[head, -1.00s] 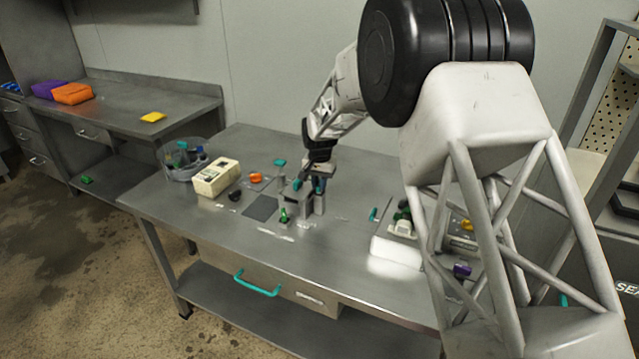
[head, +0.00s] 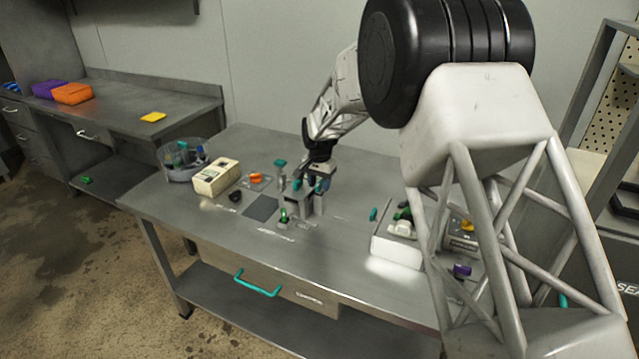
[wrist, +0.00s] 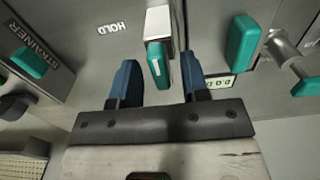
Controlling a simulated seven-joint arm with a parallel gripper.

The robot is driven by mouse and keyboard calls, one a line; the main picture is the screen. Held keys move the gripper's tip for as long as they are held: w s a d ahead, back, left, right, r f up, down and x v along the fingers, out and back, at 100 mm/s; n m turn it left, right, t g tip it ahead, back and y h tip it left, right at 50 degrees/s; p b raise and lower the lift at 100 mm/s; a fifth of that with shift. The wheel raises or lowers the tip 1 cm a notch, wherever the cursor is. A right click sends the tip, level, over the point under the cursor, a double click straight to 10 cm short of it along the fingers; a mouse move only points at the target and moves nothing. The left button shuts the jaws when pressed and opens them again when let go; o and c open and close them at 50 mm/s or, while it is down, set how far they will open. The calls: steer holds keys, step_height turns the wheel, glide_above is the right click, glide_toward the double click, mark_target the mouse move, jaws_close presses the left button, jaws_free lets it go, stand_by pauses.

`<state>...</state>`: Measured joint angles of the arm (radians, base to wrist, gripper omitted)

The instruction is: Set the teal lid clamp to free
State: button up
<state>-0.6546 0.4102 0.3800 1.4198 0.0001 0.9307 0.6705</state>
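In the wrist view a teal lever (wrist: 159,66) with a white mark stands on a pale block beside the label HOLD; it appears to be the lid clamp. My gripper (wrist: 160,78) is open, its blue fingers on either side of the lever with a visible gap at each side. In the head view my gripper (head: 317,183) is over the small grey fixture (head: 300,202) on the table, and largely hides the clamp there. Whether the fingers touch the lever lower down cannot be told.
Another teal handle (wrist: 243,44) and a teal-ended metal lever (wrist: 310,84) are close to the right finger. A teal part (wrist: 28,62) lies by the STRAINER label. On the table are a cream box (head: 216,178), a clear round bin (head: 177,172) and a white-sided unit (head: 395,250).

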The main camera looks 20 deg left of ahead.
mark_target(320, 183)
stand_by(0.3)
steer(key=shift+r, duration=3.9)
